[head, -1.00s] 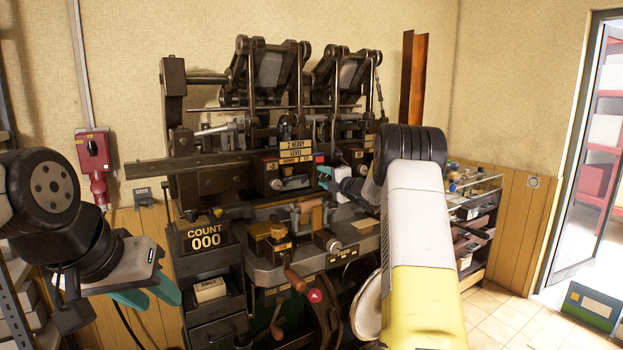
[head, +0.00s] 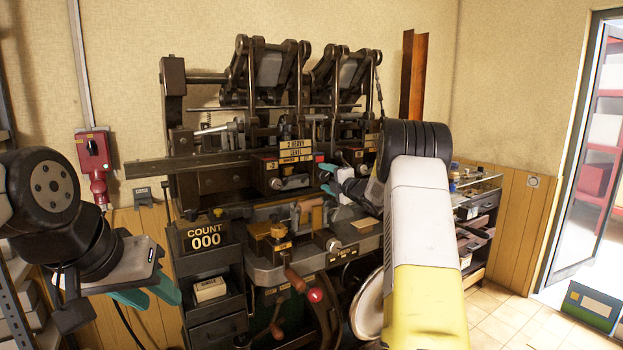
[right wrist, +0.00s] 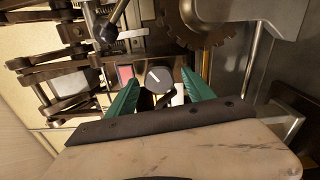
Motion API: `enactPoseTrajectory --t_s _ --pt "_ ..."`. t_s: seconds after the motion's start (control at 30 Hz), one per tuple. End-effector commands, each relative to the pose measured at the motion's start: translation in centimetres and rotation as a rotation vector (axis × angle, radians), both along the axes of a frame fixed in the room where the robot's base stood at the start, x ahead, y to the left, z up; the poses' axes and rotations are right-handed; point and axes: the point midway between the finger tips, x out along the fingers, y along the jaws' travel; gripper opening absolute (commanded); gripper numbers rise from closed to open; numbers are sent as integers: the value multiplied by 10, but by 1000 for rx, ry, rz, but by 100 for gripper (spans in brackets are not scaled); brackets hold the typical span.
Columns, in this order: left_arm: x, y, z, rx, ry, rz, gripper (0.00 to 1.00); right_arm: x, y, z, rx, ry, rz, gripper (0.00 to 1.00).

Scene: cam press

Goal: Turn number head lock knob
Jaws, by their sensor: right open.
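Another knob (head: 276,184) shows on the left head. My left gripper (head: 160,299) is open and empty, left of the press.
The press (head: 215,182) fills the middle, with a COUNT 000 display (head: 205,238) over drawers at its left. A red-knobbed lever (head: 315,295) sticks out at the lower front. A toothed wheel (right wrist: 205,25) is close to my right fingers. A shelf (head: 478,230) stands at the right.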

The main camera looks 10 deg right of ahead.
Motion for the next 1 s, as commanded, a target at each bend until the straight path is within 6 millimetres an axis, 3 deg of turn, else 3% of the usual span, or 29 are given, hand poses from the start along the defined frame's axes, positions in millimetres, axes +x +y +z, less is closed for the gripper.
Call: enactPoseTrajectory --t_s 0.33,0.77,0.87,1.0 --pt "0 0 0 0 0 0 36 -52 -19 0 0 1 0 61" --pt "0 0 0 0 0 0 36 -60 -22 0 1 1 -1 61" --pt "0 0 0 0 0 0 36 -63 -22 10 25 15 -25 61" --pt "0 0 0 0 0 0 36 -80 -25 43 155 99 -139 61"
